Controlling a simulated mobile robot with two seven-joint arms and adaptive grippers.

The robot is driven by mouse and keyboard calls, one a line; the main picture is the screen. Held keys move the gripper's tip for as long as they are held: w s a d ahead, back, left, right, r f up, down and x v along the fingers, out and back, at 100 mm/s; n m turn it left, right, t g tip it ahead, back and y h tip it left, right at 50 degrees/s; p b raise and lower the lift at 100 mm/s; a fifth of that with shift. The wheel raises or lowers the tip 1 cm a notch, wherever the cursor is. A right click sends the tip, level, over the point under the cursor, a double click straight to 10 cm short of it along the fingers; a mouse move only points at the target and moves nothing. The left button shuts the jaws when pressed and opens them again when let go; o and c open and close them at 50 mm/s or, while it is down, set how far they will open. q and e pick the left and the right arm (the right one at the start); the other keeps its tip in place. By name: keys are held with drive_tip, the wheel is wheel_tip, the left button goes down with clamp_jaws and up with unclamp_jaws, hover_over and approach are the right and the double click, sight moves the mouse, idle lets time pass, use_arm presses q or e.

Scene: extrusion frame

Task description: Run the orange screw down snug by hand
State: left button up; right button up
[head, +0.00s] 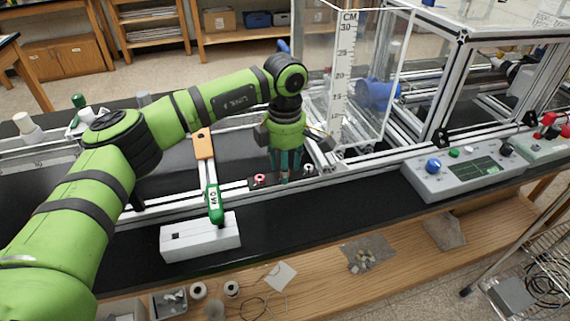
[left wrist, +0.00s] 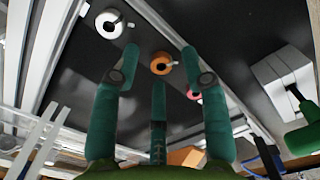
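The orange screw (left wrist: 161,63) shows in the left wrist view as a round orange head with a dark centre, on a dark surface. A white knob (left wrist: 110,23) and a red-pink knob (left wrist: 193,94) lie on either side of it. In the head view the red knob (head: 260,179) and the white knob (head: 308,170) flank my left gripper (head: 284,176), which points down and largely hides the orange screw. Its three teal fingers (left wrist: 160,60) are spread around the screw head, with gaps visible; contact is not seen. My right gripper is not in view.
A white box (head: 200,238) with a green-handled tool (head: 214,203) stands front left. An orange-and-white piece (head: 203,145) lies behind it. A clear panel with a centimetre scale (head: 343,70) stands close right of the gripper. A grey control box (head: 465,168) sits further right.

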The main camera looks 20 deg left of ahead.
use_arm(q)
wheel_tip(320, 180, up, 12)
idle(0.6)
